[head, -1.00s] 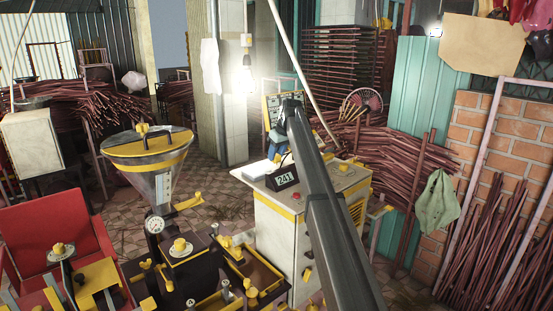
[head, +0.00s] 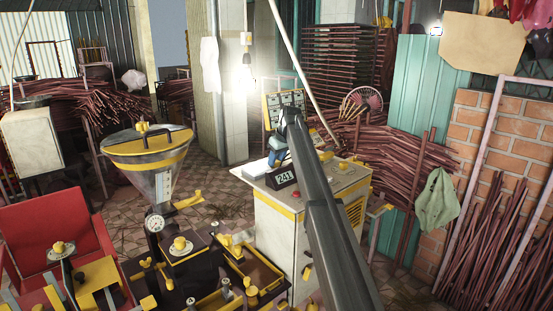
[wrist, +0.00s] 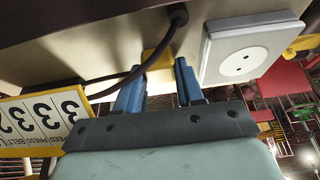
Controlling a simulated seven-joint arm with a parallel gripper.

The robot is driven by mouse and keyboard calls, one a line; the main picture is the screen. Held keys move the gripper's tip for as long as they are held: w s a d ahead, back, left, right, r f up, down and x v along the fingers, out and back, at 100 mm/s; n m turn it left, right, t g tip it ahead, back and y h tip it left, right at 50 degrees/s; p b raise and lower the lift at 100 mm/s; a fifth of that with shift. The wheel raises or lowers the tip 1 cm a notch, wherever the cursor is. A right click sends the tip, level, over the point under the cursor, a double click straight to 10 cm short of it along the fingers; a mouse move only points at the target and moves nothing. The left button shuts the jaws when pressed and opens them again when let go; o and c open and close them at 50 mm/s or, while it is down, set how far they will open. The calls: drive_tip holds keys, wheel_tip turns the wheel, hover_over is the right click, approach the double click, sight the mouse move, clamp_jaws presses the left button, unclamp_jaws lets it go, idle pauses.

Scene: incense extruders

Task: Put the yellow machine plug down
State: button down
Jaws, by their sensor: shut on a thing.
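In the wrist view, the yellow machine plug (wrist: 158,56) sits between the blue fingertips of my gripper (wrist: 160,66). The gripper is shut on it. A dark cord (wrist: 143,68) curves beside the plug, and its thicker end hangs near the top. A pale wall socket (wrist: 245,52) with two holes is to the right of the plug, apart from it. In the head view, my gripper (head: 277,157) is above the cream machine cabinet (head: 285,240), near its back left. The plug cannot be made out there.
A yellow-framed number board (head: 284,104) stands behind; a number board (wrist: 42,118) also shows in the wrist view. A metal funnel (head: 150,165) stands left.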

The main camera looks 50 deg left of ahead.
drive_tip(key=c, duration=0.7)
unclamp_jaws()
drive_tip(key=shift+r, duration=0.1)
drive_tip(key=shift+r, duration=0.25)
drive_tip(key=v, duration=1.2)
drive_tip(key=shift+r, duration=0.25)
